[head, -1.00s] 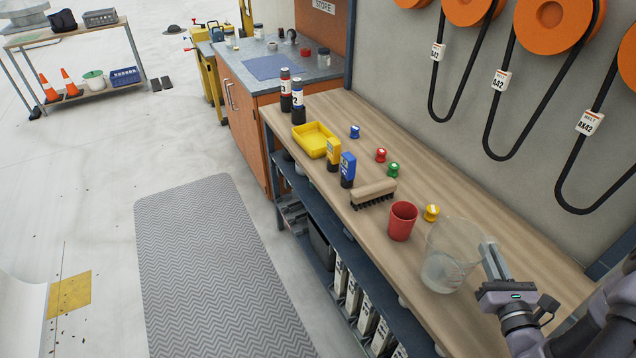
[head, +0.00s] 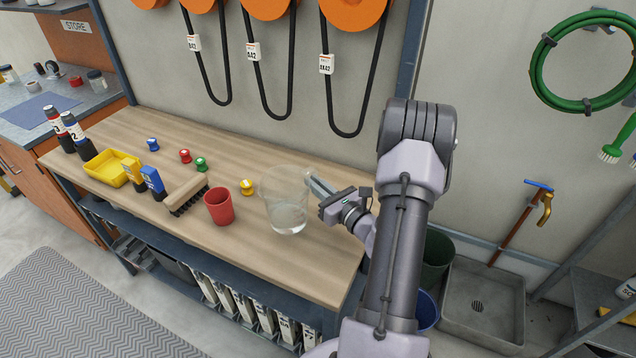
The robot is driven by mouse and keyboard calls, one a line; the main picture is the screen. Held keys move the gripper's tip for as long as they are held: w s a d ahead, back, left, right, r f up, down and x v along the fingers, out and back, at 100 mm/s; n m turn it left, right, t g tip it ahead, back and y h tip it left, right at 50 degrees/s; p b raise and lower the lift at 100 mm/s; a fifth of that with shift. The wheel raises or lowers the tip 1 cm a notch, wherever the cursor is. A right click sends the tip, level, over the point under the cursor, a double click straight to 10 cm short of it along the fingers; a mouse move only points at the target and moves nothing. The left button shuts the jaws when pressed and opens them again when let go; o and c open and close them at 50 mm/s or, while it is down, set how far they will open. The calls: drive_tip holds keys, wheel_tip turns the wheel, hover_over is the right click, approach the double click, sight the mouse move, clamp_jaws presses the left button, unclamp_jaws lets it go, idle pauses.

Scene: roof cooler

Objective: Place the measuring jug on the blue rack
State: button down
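The measuring jug (head: 287,208) is clear, with a paler lower part, and stands upright on the wooden bench top (head: 240,253) near its right end. My gripper (head: 318,186) is at the jug's right side, its fingers pointing left at the jug's wall. The fingers overlap in this view, so I cannot tell how far apart they are or whether they hold the jug. I cannot make out a blue rack in the current view.
Left of the jug are a yellow knob (head: 247,187), a red cup (head: 219,207) and a brush (head: 186,195). Bottles and a yellow tray (head: 105,168) stand farther left. Right of the bench are a floor sink (head: 482,300), buckets and grey shelving (head: 612,270).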

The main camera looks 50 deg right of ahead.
drive_tip(key=shift+w+d+f+b, duration=0.4)
drive_tip(key=shift+d+f, duration=0.25)
drive_tip(key=shift+d, duration=0.2)
drive_tip(key=shift+w+d+f+b, duration=0.35)
drive_tip(key=shift+d+f+b, duration=0.1)
drive_tip(key=shift+d+f, duration=0.3)
drive_tip(key=shift+w+d+f+b, duration=0.4)
drive_tip(key=shift+d+f, duration=0.2)
drive_tip(key=shift+d, duration=0.3)
drive_tip(key=shift+f, duration=0.2)
drive_tip(key=c, duration=1.5)
unclamp_jaws()
drive_tip(key=shift+c, duration=0.2)
